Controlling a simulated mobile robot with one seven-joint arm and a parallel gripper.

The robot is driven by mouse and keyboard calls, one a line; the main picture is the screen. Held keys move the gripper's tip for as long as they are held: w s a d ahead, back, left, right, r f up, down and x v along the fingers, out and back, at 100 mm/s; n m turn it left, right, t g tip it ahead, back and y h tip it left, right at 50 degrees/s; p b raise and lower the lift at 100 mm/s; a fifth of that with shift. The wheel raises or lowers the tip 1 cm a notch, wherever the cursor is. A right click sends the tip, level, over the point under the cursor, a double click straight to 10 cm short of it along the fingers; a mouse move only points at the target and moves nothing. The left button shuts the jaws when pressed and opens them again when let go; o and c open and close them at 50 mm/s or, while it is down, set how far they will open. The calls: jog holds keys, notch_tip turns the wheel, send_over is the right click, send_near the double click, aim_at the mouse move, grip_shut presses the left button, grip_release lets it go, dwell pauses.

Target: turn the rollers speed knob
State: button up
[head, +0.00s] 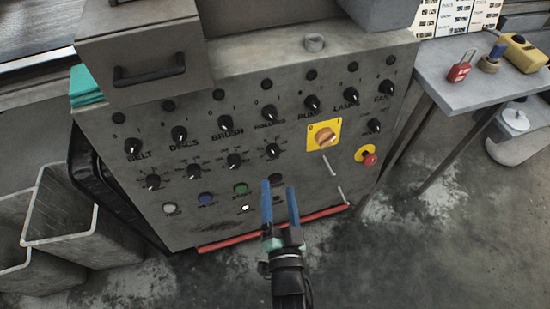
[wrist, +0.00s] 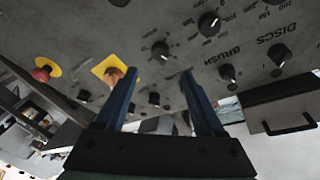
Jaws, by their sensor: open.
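The control panel (head: 225,205) has a top row of black knobs labelled belt, discs, brush, rollers, pump, lamps and fan. The rollers speed knob (head: 272,151) appears to be the small black knob with a white mark and a scale, below the rollers knob (head: 271,113). It also shows in the wrist view (wrist: 160,50), just beyond the space between the fingertips. My gripper (head: 278,187) is open and empty, its blue fingers spread and pointing at the panel. In the head view it is just below the speed knob; no contact shows.
Other speed knobs, such as the brush one (head: 234,160), lie to the left. A yellow-plated orange switch (head: 325,138) and a red emergency button (head: 369,159) lie to the right. A table (head: 450,85) carries a red padlock (head: 460,68). Grey bins (head: 75,225) stand at left.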

aim_at(274, 154)
jog(key=w, duration=0.4)
jog(key=w+a, duration=0.1)
jog(key=w, duration=0.2)
jog(key=shift+w+d+r, duration=0.1)
jog(key=shift+w+d, duration=0.05)
jog(key=shift+w, duration=0.9)
grip_shut()
